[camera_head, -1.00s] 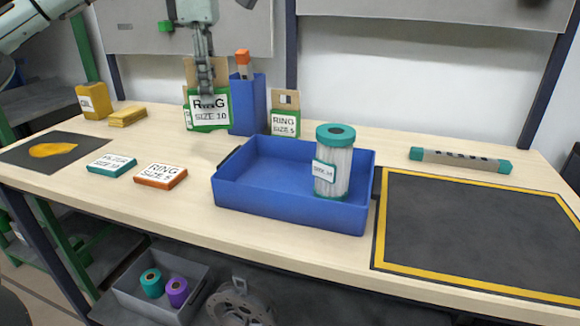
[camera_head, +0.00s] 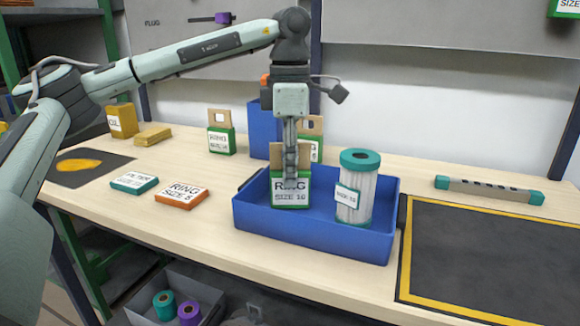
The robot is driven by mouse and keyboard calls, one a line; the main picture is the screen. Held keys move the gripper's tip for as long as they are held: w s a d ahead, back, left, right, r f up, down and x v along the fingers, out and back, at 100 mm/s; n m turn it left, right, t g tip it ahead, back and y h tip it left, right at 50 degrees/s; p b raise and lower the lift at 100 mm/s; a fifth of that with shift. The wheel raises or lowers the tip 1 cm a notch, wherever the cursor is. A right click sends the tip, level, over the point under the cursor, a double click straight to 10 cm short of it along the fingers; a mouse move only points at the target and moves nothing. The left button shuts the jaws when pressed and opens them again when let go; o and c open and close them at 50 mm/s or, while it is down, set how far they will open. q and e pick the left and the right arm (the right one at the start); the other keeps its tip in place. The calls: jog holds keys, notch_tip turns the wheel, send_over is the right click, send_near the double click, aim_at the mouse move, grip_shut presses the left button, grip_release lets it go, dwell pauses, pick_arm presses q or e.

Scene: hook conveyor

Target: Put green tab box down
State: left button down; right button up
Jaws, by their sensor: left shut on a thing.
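The green tab box (camera_head: 290,194), labelled "RING SIZE 10" with a cardboard tab on top, is upright inside the left part of the blue tray (camera_head: 310,232). My left gripper (camera_head: 291,172) points down from above and is shut on its tab. Whether the box touches the tray floor is hidden by the tray's front wall. A white pleated filter with teal caps (camera_head: 357,187) stands in the tray to the right of the box. My right gripper is not in view.
Behind the tray stand a blue bin (camera_head: 264,128) and another green tab box (camera_head: 221,139). Flat teal (camera_head: 134,183) and orange (camera_head: 181,196) boxes lie to the left. A teal-capped tube (camera_head: 489,190) and a yellow-bordered dark mat (camera_head: 490,254) are on the right.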

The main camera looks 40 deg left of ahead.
pick_arm(q)
jog(key=shift+f, duration=0.25)
jog(key=c, duration=1.2)
grip_release()
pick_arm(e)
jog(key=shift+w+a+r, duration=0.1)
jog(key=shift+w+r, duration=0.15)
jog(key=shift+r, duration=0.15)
pick_arm(q)
jog(key=shift+r, duration=0.1)
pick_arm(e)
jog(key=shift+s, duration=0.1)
pick_arm(q)
jog(key=shift+r, duration=0.25)
notch_tip(320, 180, up, 2)
jog(key=shift+w+r, duration=0.1)
jog(key=shift+r, duration=0.15)
notch_tip(320, 180, up, 6)
jog(key=shift+r, duration=0.1)
notch_tip(320, 180, up, 3)
jog(key=shift+p, duration=0.8)
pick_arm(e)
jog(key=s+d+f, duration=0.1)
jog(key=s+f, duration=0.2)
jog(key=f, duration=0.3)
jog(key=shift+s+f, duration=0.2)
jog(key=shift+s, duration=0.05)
